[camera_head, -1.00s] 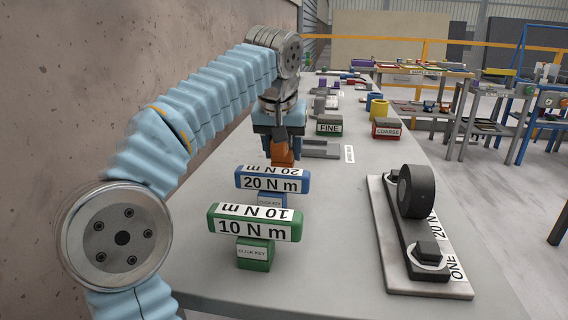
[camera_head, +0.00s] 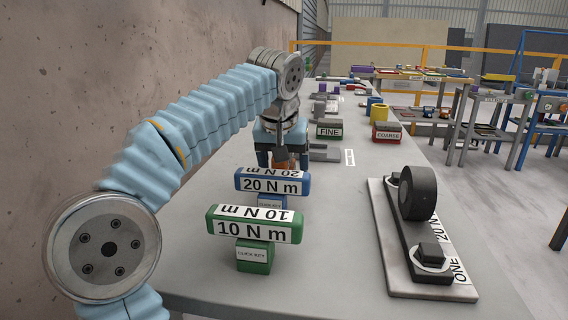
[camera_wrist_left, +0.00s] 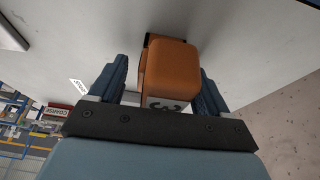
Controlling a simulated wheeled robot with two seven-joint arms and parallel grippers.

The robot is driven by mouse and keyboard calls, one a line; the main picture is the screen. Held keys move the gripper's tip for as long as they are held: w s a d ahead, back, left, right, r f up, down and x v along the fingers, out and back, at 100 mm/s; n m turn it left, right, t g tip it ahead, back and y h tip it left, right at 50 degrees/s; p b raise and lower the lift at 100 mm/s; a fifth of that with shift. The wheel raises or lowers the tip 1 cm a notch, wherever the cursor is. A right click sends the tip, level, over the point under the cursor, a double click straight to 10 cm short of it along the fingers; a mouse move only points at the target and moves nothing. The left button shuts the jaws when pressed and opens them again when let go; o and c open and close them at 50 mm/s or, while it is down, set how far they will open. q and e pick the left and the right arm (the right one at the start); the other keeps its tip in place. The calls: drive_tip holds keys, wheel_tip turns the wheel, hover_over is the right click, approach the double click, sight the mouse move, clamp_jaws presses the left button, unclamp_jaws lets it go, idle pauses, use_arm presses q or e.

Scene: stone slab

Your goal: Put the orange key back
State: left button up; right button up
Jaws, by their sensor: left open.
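The orange key (camera_head: 282,160) is behind the blue key on the grey bench, partly hidden by my left gripper and the blue key. My left gripper (camera_head: 283,160) points down over it, with a blue finger on each side. In the left wrist view the orange key (camera_wrist_left: 172,68) lies between the two open fingers (camera_wrist_left: 160,92), with gaps visible beside it. Part of a white label shows at its near end. Whether it touches the bench cannot be told. My right gripper is out of view.
The blue 20 N m key (camera_head: 272,183) and green 10 N m key (camera_head: 254,225) stand in front. A plate with a dark bar (camera_head: 433,283) lies at right. FINE (camera_head: 329,130) and COARSE (camera_head: 386,133) blocks stand behind. A rough wall (camera_head: 130,70) bounds the left.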

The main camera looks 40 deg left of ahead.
use_arm(q)
drive_tip(key=shift+r, duration=0.3)
drive_tip(key=p+v, duration=0.3)
drive_tip(key=v, duration=0.8)
drive_tip(key=shift+s+r, duration=0.2)
drive_tip(key=shift+r, duration=0.15)
drive_tip(key=shift+f, duration=0.1)
